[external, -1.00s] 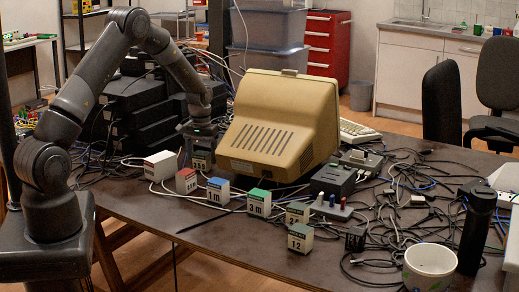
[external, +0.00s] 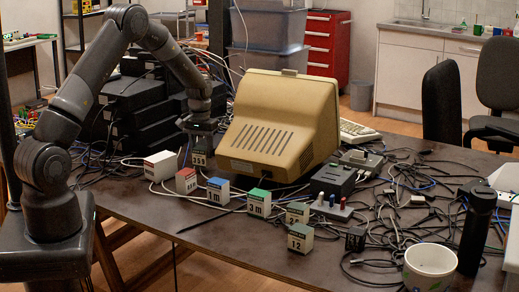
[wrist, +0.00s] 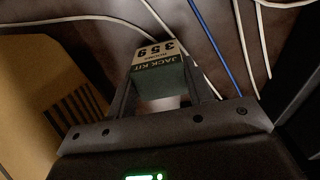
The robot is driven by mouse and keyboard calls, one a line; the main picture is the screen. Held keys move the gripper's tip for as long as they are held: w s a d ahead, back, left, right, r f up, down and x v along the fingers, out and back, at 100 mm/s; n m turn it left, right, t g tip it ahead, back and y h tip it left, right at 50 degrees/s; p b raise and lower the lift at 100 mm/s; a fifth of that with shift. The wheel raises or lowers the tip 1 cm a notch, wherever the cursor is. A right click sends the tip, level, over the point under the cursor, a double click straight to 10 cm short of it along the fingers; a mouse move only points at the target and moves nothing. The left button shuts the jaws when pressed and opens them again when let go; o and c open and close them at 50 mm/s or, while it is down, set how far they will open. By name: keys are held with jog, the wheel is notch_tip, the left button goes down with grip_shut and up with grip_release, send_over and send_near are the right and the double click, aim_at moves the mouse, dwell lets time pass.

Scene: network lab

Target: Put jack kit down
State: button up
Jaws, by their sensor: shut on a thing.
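The jack kit (wrist: 158,62) is a small box with a cream label reading "JACK KIT" and "359" and a dark green side, seen in the wrist view. My gripper (wrist: 163,85) is shut on it, with one finger on each side. In the external view my gripper (external: 199,128) points down left of the beige monitor, and the jack kit (external: 199,160) hangs below it, partly hidden. I cannot tell for sure whether its underside touches the table.
The beige monitor (external: 280,125) stands close on the right. Black equipment boxes (external: 150,105) are stacked behind. A white box (external: 160,166), a red-topped box (external: 187,181) and a blue-topped box (external: 218,191) stand in front. Loose cables cross the dark table (external: 230,235).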

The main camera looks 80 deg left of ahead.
jog(key=r, duration=0.9)
jog(key=shift+s+d, duration=0.2)
jog(key=shift+d, duration=0.15)
jog(key=s+d+r+n, duration=0.1)
jog(key=s+d+r, duration=0.35)
jog(key=d, duration=0.25)
jog(key=s+d+r+n, duration=0.2)
jog(key=s+d+r, duration=0.1)
jog(key=s+d, duration=0.3)
send_near(160, 156)
jog(key=shift+d+f, duration=0.15)
jog(key=shift+f, duration=1.7)
jog(key=shift+f, duration=0.1)
jog(key=o, duration=1)
jog(key=shift+o, duration=0.2)
